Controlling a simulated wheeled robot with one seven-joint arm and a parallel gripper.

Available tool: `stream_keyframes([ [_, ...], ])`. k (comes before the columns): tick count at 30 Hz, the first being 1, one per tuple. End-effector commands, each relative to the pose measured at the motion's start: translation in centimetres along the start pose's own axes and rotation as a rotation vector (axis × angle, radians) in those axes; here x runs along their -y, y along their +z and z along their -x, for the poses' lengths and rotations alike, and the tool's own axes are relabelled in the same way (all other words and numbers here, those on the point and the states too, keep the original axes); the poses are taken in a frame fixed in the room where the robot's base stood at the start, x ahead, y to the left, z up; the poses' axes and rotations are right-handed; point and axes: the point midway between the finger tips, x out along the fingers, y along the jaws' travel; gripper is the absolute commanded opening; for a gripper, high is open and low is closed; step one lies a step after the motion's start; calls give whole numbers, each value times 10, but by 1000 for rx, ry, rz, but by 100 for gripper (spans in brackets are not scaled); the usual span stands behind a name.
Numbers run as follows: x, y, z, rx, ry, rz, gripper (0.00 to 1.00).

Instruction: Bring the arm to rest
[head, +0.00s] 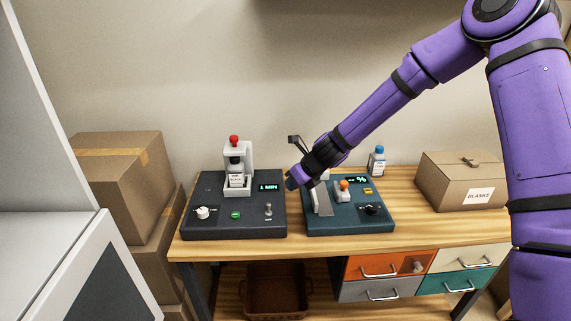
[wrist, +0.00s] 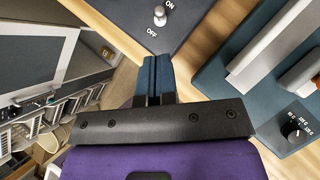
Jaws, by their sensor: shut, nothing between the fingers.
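My purple arm reaches in from the right in the head view. My gripper (head: 292,183) is above the gap between two machines on the wooden table. In the wrist view its blue fingertips (wrist: 156,72) are together and hold nothing. The teal machine (head: 348,221) is right of and partly behind my gripper, with a grey lever and an orange-topped part (head: 344,186). My forearm hides some of the teal machine.
A blue-capped bottle (head: 377,160) stands at the table's back. A cardboard box labelled BLANKS (head: 462,184) sits at the right. Coloured drawers (head: 385,264) and a brown bin (head: 276,290) are below. Stacked boxes (head: 118,178) stand left of the table (head: 430,233).

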Motion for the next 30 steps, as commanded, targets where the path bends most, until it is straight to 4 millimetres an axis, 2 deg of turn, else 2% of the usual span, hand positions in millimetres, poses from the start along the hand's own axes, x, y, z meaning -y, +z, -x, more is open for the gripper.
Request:
stream_keyframes([
  [5,-4,7,34,-10,-17,211,0],
  [16,-23,9,143,-98,-54,850,0],
  [23,-39,-1,213,-183,-66,1208,0],
  [30,-59,-22,286,-288,-62,1547,0],
])
